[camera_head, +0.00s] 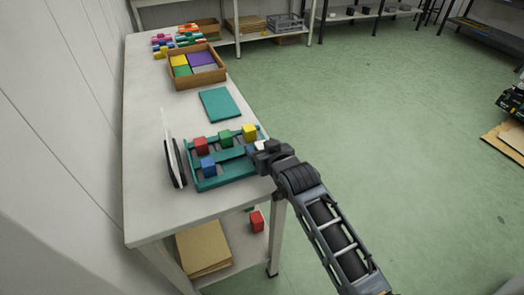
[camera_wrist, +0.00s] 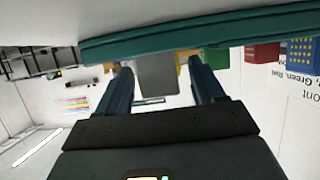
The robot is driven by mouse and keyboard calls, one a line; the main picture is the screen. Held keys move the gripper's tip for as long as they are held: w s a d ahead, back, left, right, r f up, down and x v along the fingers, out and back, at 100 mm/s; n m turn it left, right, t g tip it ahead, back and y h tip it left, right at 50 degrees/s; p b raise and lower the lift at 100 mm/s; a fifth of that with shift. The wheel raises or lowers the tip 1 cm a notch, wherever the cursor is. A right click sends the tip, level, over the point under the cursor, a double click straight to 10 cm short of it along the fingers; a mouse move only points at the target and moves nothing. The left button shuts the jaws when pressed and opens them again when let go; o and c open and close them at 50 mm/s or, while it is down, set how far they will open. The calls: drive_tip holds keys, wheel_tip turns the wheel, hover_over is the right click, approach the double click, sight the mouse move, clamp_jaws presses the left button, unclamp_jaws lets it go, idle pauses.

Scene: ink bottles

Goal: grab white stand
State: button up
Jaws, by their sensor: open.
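A teal rack (camera_head: 225,180) on the white table holds red (camera_head: 201,145), blue (camera_head: 208,166), green (camera_head: 225,137) and yellow (camera_head: 249,131) blocks. A small white block (camera_head: 260,146) is at its right end, partly hidden by my gripper (camera_head: 257,152). The rack (camera_wrist: 200,32) crosses the top of that view. An upright white panel (camera_head: 169,140) with dark parts stands left of the rack; printed words show on a white surface (camera_wrist: 290,84) in the wrist view.
A teal flat piece (camera_head: 220,104) and a wooden tray (camera_head: 188,82) of coloured blocks lie farther back on the table (camera_head: 150,210). A red block (camera_head: 257,221) and brown boards (camera_head: 203,248) are on the lower shelf. The green floor to the right is largely clear.

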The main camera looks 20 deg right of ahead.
drive_tip(key=shift+c, duration=0.4)
drive_tip(key=c, duration=1)
